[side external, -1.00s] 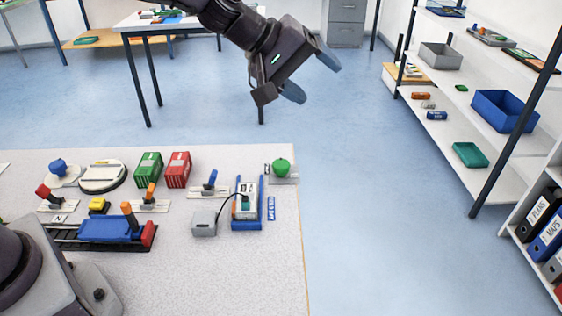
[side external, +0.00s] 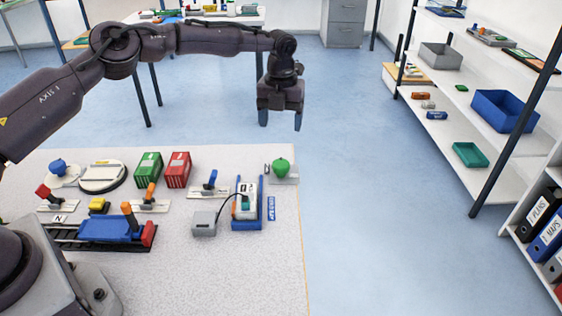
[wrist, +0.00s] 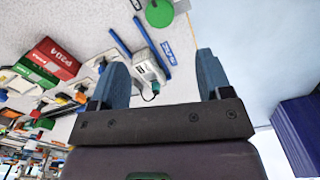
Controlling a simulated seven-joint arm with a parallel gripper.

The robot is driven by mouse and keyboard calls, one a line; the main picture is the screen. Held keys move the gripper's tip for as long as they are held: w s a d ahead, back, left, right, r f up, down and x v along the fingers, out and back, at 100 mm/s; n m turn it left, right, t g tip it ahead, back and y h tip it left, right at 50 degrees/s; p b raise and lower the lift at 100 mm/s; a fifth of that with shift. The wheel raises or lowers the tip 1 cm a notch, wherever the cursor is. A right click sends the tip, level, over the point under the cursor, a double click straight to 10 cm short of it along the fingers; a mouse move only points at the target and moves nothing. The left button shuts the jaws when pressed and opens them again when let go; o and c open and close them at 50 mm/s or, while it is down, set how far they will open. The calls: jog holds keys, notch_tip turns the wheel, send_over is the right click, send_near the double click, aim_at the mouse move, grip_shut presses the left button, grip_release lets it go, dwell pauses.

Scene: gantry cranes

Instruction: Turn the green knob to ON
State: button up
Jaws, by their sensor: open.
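The green knob (side external: 281,168) sits on a light base plate at the far right corner of the speckled table. It also shows at the top of the wrist view (wrist: 159,13), beyond my fingertips. My gripper (side external: 280,124) points down, open and empty, with its blue fingers apart. It is above and apart from the knob. In the wrist view my two fingers (wrist: 160,72) frame part of the table with nothing between them. A small dark mark stands beside the knob; I cannot read any ON marking.
A handheld control in a blue holder (side external: 247,220), wired to a grey box (side external: 204,223), stands near the knob. A blue-handled lever (side external: 210,187), a red container (side external: 178,170) and a green container (side external: 149,169) are to the left. Floor lies beyond the table's right edge.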

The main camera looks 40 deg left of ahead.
aim_at(281, 163)
notch_tip(281, 163, down, 12)
jog(key=shift+f, duration=0.25)
jog(key=shift+c, duration=0.3)
jog(key=c, duration=0.9)
